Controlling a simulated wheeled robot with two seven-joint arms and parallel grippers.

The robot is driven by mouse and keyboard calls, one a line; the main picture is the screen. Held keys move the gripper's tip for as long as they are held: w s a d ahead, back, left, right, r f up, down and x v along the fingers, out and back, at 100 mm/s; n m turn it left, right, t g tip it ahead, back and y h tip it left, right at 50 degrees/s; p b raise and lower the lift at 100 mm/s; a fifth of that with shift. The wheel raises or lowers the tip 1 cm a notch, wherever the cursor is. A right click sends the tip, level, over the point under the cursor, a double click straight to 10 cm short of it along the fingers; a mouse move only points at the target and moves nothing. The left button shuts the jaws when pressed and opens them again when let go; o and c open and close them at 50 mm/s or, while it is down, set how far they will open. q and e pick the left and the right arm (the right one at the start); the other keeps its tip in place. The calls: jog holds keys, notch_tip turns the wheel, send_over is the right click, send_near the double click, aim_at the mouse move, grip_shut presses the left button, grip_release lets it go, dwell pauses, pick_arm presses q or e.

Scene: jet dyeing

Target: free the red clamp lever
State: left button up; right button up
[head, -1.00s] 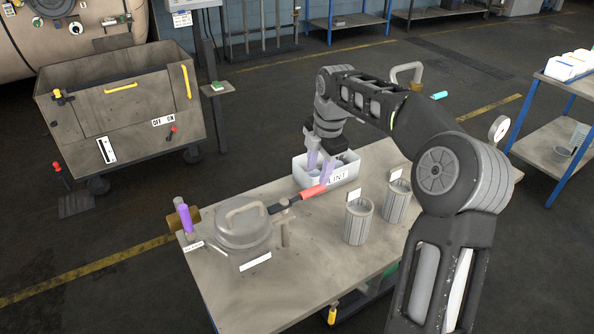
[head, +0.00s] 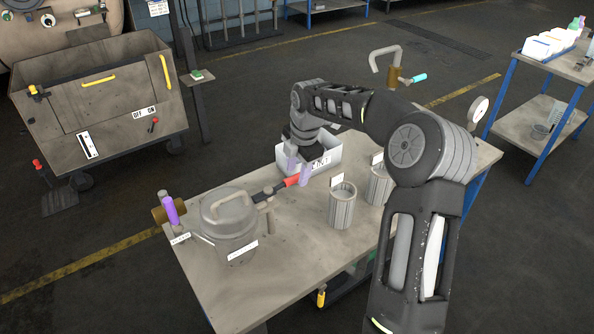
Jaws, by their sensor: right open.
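The red clamp lever (head: 291,181) has a red grip on a dark bar. It reaches from the clamp post at the right side of the grey lidded pot (head: 228,215) on the table. My right gripper (head: 298,173) is open, with its pale purple fingers at the red grip's outer end. One finger shows behind the grip and one at its right end; I cannot tell whether they touch it. My left gripper is not in view.
A white lint bin (head: 325,166) stands just behind the lever, under my right wrist. Two ribbed grey canisters (head: 342,206) stand to the right. A purple-handled valve (head: 170,209) is left of the pot. The table front (head: 290,272) is clear.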

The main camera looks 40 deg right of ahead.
jog(key=shift+w+f, duration=0.1)
jog(key=shift+f, duration=0.45)
grip_shut()
dwell(1.0)
